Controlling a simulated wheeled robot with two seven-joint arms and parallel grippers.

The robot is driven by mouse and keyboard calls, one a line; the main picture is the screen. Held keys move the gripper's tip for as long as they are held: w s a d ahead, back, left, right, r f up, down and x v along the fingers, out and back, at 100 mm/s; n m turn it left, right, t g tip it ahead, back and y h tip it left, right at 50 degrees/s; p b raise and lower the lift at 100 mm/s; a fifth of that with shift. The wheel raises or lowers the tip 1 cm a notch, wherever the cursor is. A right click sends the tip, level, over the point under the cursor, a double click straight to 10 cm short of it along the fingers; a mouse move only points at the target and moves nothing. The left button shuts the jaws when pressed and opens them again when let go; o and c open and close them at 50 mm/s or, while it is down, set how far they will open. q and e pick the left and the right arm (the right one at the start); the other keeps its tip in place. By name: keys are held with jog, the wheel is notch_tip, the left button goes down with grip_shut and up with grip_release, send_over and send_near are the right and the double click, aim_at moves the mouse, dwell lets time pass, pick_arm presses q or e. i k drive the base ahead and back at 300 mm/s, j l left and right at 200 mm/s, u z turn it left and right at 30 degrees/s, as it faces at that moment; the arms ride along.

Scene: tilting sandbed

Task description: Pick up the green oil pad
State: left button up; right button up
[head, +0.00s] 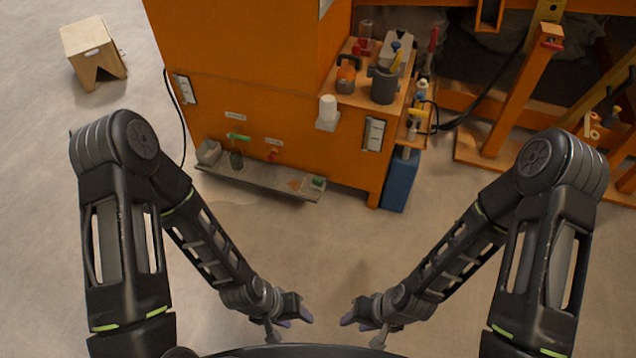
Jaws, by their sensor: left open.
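A small green block (317,181), which looks like the green oil pad, lies at the right end of the low grey shelf (262,183) on the front of the orange cabinet. It is small in view, so its exact shape is hard to tell. My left gripper (297,321) is open, low in the picture, well apart from the shelf and on my side of it. My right gripper (352,322) is beside it on the right, its fingers too small and edge-on to read. Neither gripper touches anything.
The orange cabinet (250,100) has a green handle (238,137) and red knob (272,155) above the shelf. A grey pot (209,152) and dark green item (236,160) sit at the shelf's left. A blue can (400,182) stands right. Floor before the shelf is clear.

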aim_at(317, 184)
jog(key=i+l+u, duration=0.1)
jog(key=i+l, duration=0.35)
jog(key=l, duration=0.25)
jog(key=i+l+u, duration=0.15)
jog(key=l, duration=0.25)
jog(key=i+l+u, duration=0.1)
jog(key=i+l, duration=0.4)
jog(key=l, duration=0.3)
jog(key=i+l+u, duration=0.15)
jog(key=l, duration=0.25)
jog(key=i+l+u, duration=0.1)
jog(key=l, duration=0.3)
jog(key=i+l, duration=0.3)
jog(key=l, duration=0.15)
jog(key=u, duration=0.05)
